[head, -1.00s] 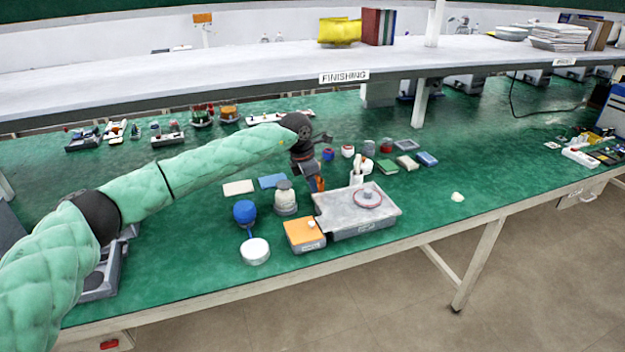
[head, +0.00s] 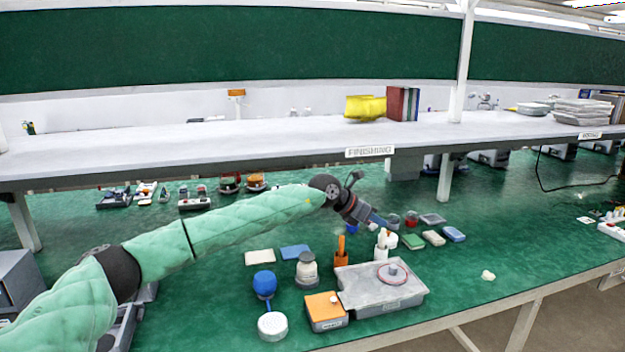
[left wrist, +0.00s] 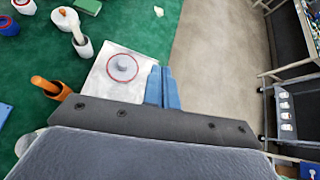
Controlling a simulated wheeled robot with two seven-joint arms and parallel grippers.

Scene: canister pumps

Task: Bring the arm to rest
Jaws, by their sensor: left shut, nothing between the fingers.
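My left arm reaches in from the left over the green bench. Its gripper (head: 388,224) is held above the bench, behind the grey tray (head: 410,302), and points to the right. In the left wrist view its blue fingers (left wrist: 162,88) are together with nothing between them. Beyond them the pale tray (left wrist: 100,88) with a red-ringed disc (left wrist: 122,67) lies on the bench. My right gripper is in neither view.
Near the tray stand an orange-topped box (head: 326,311), a grey-and-white canister (head: 307,271), a blue ball-shaped item (head: 264,284), a white round item (head: 272,326) and an orange holder (head: 341,258). A white shelf (head: 250,139) runs above the bench.

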